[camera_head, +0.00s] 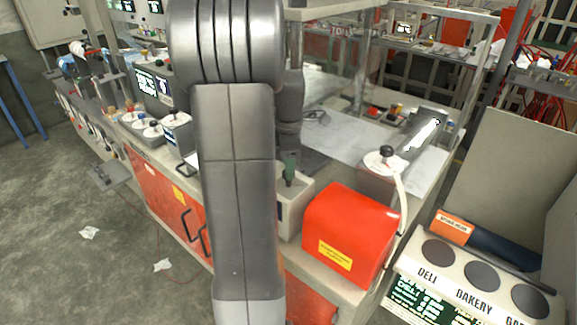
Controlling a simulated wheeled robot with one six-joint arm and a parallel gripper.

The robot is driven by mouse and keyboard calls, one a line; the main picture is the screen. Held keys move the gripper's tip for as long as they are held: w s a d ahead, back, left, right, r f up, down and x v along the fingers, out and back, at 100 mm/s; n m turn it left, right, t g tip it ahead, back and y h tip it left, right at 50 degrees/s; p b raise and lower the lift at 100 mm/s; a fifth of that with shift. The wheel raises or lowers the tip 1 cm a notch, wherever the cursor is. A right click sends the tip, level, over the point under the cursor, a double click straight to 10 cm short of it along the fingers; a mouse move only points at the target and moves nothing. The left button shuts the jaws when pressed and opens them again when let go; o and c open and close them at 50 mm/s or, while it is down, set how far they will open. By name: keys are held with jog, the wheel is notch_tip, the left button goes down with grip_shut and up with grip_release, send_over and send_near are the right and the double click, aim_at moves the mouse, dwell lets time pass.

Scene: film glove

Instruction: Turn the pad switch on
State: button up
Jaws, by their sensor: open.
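No part is clearly marked as the pad switch, so I cannot tell for sure which it is. A white panel (408,262) at the lower right carries dark round pads (482,276) above printed words such as DELI.
A red box with a yellow label (349,236) sits at the bench's front corner, right of the pale box. A white dial with a black knob (384,160) stands behind it. Red cabinet doors (168,199) face the floor, which is open at left with paper scraps.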

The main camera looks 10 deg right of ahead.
jog(key=shift+f, duration=1)
jog(key=c, duration=1)
